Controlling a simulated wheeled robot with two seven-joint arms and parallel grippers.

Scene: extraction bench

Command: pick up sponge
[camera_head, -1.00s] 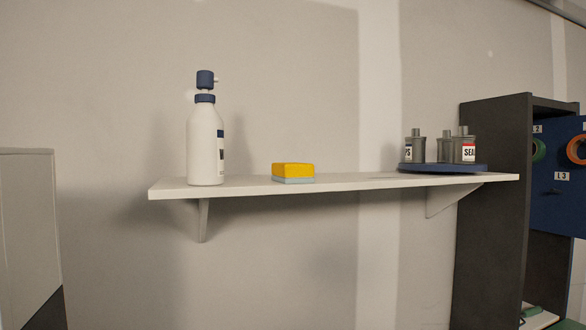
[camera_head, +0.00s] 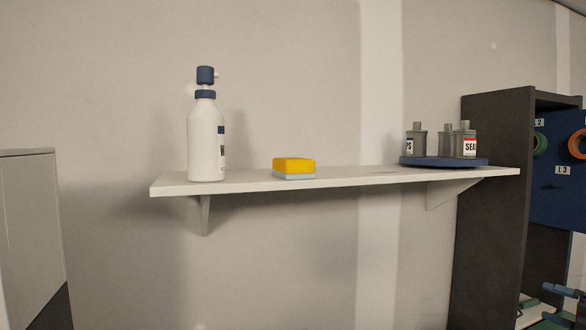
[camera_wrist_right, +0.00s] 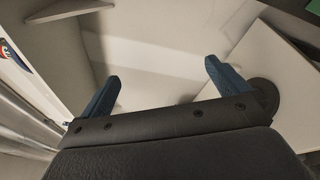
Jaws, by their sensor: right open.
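The sponge (camera_head: 294,167), yellow on top and pale blue-grey below, lies flat on the white wall shelf (camera_head: 350,179) in the head view, near its front edge. My right gripper (camera_head: 560,300) shows only as blue fingers at the lower right corner, far to the right of and below the sponge. In the right wrist view, the two blue fingers of my right gripper (camera_wrist_right: 161,70) are wide apart with nothing between them. The sponge does not show in that view. My left gripper is not in view.
A white pump bottle (camera_head: 206,145) with a blue top stands left of the sponge. A blue round tray (camera_head: 443,162) with grey containers sits at the shelf's right end. A dark cabinet (camera_head: 490,200) stands to the right. The shelf either side of the sponge is clear.

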